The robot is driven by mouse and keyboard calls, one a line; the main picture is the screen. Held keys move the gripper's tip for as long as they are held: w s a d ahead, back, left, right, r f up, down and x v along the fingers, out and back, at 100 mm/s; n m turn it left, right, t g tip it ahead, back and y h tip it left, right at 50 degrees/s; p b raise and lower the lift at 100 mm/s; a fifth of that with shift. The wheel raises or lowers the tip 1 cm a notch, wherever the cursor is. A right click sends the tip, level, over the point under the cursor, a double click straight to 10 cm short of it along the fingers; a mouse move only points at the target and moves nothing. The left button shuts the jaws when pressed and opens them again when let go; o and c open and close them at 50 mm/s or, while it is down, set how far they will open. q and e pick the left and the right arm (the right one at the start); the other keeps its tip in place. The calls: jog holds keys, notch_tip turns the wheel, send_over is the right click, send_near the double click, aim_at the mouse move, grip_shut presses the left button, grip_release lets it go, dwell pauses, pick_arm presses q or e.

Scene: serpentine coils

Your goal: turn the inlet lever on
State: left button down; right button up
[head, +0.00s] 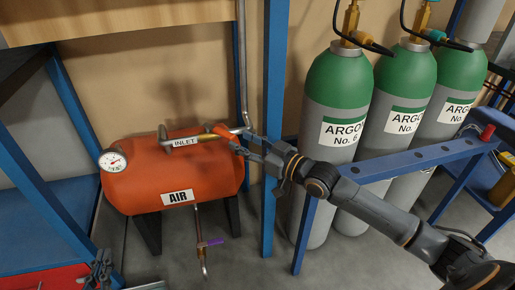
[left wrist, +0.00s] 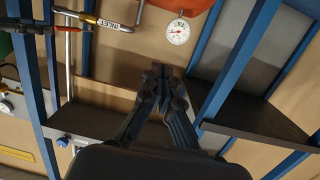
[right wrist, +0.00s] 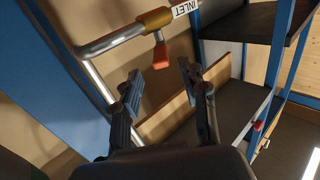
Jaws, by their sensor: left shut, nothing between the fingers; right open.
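The inlet lever (head: 225,131) is a short orange-red handle on a brass valve on the pipe above the orange-red air tank (head: 180,175). In the right wrist view the lever (right wrist: 160,56) sticks out crosswise to the pipe from the brass valve (right wrist: 155,18), beside the INLET label (right wrist: 186,7). My right gripper (head: 241,144) is open and close to the lever. In its wrist view the lever lies just beyond the gap between the fingertips (right wrist: 160,84); contact cannot be told. My left gripper (head: 102,264) is shut and empty, low at the left, away from the lever.
Green-topped argon cylinders (head: 338,95) stand on the right behind a blue rail (head: 420,158). A blue post (head: 274,110) rises right of the tank. A gauge (head: 113,160) is on the tank's left end. A purple-handled drain valve (head: 210,242) hangs below.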

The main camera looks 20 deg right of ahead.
jog(key=shift+v, duration=2.45)
